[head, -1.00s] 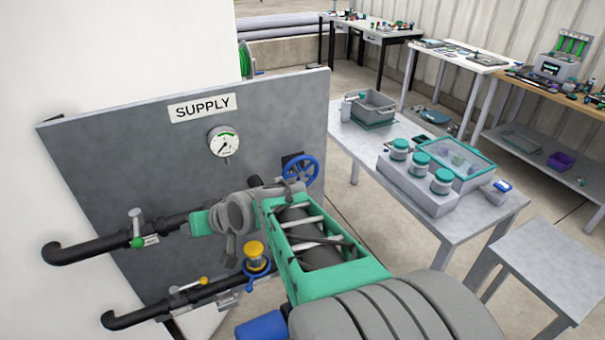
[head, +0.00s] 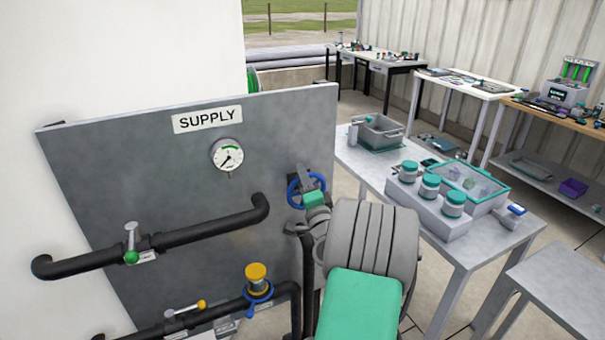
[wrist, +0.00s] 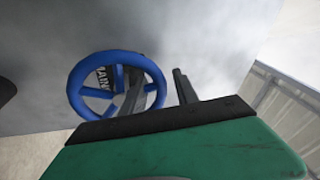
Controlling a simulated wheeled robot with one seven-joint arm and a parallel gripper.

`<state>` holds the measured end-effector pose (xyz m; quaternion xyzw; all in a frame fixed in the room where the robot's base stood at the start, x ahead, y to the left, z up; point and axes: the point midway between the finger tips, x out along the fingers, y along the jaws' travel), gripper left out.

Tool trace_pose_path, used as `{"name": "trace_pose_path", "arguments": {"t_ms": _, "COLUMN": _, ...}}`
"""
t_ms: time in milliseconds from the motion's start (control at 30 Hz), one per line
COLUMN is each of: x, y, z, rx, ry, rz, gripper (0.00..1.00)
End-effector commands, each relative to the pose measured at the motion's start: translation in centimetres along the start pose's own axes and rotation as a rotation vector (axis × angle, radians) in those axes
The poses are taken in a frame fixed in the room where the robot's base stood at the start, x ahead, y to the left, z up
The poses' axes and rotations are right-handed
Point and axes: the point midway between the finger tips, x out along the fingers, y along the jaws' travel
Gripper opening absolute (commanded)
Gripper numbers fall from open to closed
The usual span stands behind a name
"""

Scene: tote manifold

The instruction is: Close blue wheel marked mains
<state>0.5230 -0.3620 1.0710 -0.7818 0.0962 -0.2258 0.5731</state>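The blue wheel (head: 291,189) is mounted on the right part of the grey supply panel, partly hidden by my gripper (head: 308,180) in the head view. In the wrist view the blue wheel (wrist: 73,90) shows its rim, spokes and a "MAINS" label behind the rim. My gripper (wrist: 156,73) has its two dark fingers apart. The left finger overlaps the inside of the wheel and the right finger is outside the rim, so the right side of the rim appears between them. I cannot tell whether either finger touches it.
The panel (head: 110,150) carries a gauge (head: 227,155), black pipes, a green-tipped lever valve (head: 131,250), a yellow lever (head: 200,305) and a yellow knob (head: 256,273) with blue below it. A grey table (head: 440,240) with jars and bins stands to the right.

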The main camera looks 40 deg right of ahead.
Motion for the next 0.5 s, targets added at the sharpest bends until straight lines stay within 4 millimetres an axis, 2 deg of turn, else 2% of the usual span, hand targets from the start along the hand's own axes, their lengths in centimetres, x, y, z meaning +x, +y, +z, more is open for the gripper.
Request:
{"name": "trace_pose_path", "arguments": {"t_ms": 200, "x": 0.06, "y": 0.06, "z": 0.04, "rx": -0.001, "ry": 0.0, "rz": 0.0, "gripper": 0.36}}
{"name": "trace_pose_path", "arguments": {"t_ms": 500, "x": 0.04, "y": 0.05, "z": 0.05, "rx": -0.001, "ry": -0.001, "rz": 0.0, "gripper": 0.12}}
